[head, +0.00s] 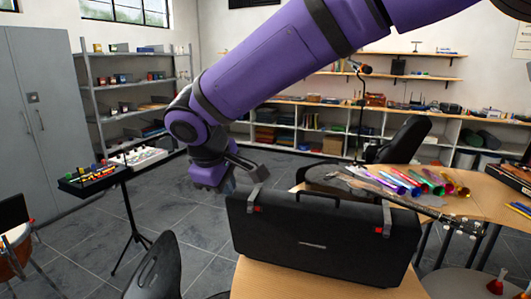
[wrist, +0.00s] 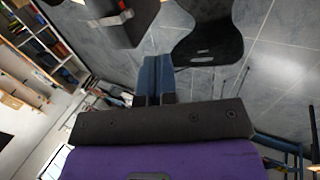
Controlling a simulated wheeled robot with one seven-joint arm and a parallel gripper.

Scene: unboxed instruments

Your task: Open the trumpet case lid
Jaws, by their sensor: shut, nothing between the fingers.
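The trumpet case (head: 320,243) is a black box with a handle (head: 330,198) at its top edge, two metal latches and small red marks. It sits on the wooden table in the head view, and its lid looks shut. In the wrist view, part of the dark case (wrist: 128,28) shows at the top, cut off by the edge, with one latch (wrist: 112,19). My gripper (head: 230,184) is beyond the case's left end, apart from it. In the wrist view my gripper's two blue-grey fingers (wrist: 157,62) are together with nothing between them.
Coloured tubes (head: 420,182) lie on a table behind the case. A black chair (head: 157,268) stands at the lower left; it also shows in the wrist view (wrist: 205,35). A stand with a tray (head: 95,178) is at the left. The tiled floor between is open.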

